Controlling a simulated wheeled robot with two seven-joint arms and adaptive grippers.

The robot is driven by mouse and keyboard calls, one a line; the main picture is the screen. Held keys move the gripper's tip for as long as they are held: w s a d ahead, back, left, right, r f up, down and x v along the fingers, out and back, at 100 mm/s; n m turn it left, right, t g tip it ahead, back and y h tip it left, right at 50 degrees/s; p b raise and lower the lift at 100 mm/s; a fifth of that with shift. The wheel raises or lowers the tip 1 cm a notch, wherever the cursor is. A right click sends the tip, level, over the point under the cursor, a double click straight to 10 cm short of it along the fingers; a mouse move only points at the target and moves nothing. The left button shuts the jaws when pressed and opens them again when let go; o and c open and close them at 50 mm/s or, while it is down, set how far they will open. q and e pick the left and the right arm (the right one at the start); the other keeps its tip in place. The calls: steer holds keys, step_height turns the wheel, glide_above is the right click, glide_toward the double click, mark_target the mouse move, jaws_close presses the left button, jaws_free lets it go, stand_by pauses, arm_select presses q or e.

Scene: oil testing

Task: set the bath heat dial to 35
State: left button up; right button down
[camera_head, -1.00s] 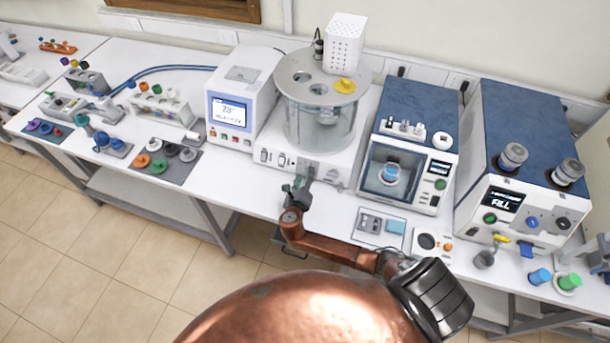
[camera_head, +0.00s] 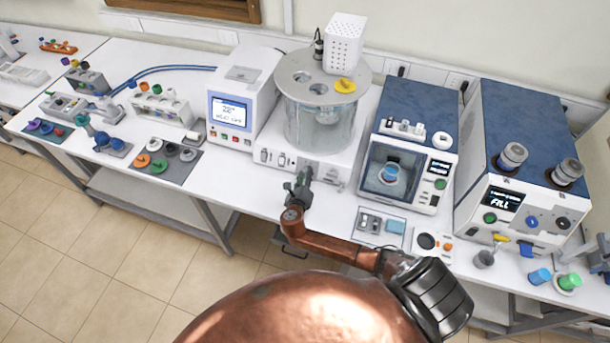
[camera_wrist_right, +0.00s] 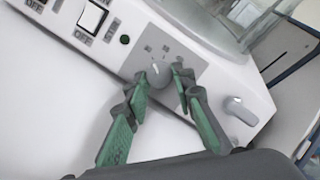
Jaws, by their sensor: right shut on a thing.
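The heat dial (camera_wrist_right: 158,72) is a small light knob on a grey panel on the front of the glass water bath's white base (camera_head: 268,158). In the right wrist view, the green-padded fingers of my right gripper (camera_wrist_right: 161,79) are shut on the dial, one on each side. The dial's pointer and the panel marks are too small to read. In the head view, my right gripper (camera_head: 303,180) is at the front of the bath (camera_head: 318,122) and covers the dial. My left gripper is not in view.
A controller with a lit screen (camera_head: 230,110) stands left of the bath; its text is too small to read surely. Rocker switches (camera_wrist_right: 92,17) and another knob (camera_wrist_right: 240,110) flank the dial panel. A blue-topped machine (camera_head: 412,125) stands to the right.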

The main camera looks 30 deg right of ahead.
steer(key=shift+f+m, duration=0.1)
steer(key=shift+m, duration=0.3)
steer(key=m, duration=0.2)
steer(key=m+h, duration=0.1)
steer(key=shift+w+a+m+b, duration=0.1)
steer(key=shift+a+m+b, duration=0.1)
steer(key=shift+m+b, duration=0.15)
steer(key=shift+w+m+g+h+b, duration=0.1)
steer(key=shift+m+g+h+b, duration=0.45)
steer(key=shift+m, duration=1.6)
steer(key=c, duration=1.6)
jaws_free()
